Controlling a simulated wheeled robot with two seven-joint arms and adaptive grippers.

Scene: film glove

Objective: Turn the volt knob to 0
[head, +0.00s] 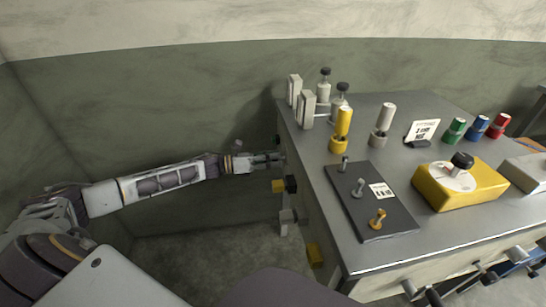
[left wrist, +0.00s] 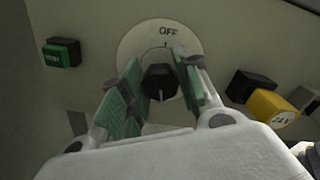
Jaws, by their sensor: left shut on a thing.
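A black knob (left wrist: 160,82) sits on a round white dial (left wrist: 133,45) marked OFF at its top, on the side panel of the metal bench. The knob's light mark appears to be near the bottom of the knob, but it is small. My left gripper (left wrist: 161,92) has its green-padded fingers on either side of the knob and is shut on it. In the head view my left gripper (head: 272,158) reaches the bench's left side, and the knob is hidden there. No volt label is readable on the dial. My right gripper is not in view.
A green button block (left wrist: 62,53) is left of the dial. A black block (left wrist: 249,86) and a yellow block marked 24V (left wrist: 271,108) are to its right. On the bench top (head: 300,150) stand a yellow box with a black knob (head: 460,183) and a dark switch plate (head: 372,205).

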